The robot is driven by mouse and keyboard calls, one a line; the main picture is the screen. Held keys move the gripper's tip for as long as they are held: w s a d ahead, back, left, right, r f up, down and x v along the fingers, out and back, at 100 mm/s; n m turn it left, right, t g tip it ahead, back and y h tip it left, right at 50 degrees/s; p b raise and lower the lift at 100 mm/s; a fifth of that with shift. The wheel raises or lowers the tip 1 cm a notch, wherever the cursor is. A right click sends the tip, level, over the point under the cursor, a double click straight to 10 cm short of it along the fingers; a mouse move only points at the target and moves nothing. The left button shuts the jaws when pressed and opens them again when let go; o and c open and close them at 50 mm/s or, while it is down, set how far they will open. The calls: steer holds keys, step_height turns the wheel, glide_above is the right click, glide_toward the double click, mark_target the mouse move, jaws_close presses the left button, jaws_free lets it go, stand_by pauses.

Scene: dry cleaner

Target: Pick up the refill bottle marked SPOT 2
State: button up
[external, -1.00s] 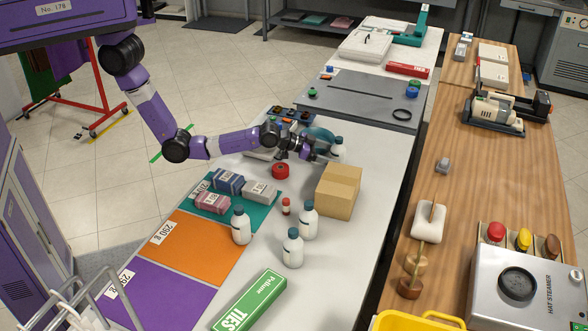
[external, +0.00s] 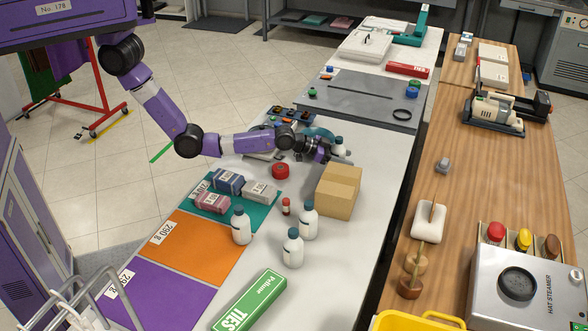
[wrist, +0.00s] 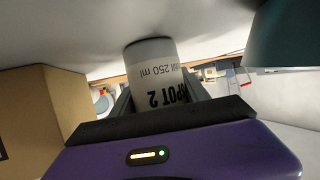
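The refill bottle marked SPOT 2 (external: 341,149) is white with a dark cap and stands at the far part of the white table, behind the cardboard box. In the wrist view the bottle (wrist: 152,68) shows upside down, with "250 ml" and part of "POT 2" readable. My gripper (external: 334,156) is low at the bottle, reaching in from the left. In the wrist view its fingers (wrist: 160,98) lie on both sides of the bottle. Whether they press on it cannot be told. The bottle's cap end is hidden there by my gripper.
The cardboard box (external: 339,190) stands close in front of the bottle. Three similar white bottles (external: 242,226) (external: 308,221) (external: 292,248) and a small red-capped vial (external: 286,207) stand nearer. A red round object (external: 280,171) lies left of the box. A teal round object (external: 318,133) is just behind my gripper.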

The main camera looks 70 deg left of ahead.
jaws_close()
steer(key=shift+r, duration=0.1)
steer(key=shift+r, duration=0.15)
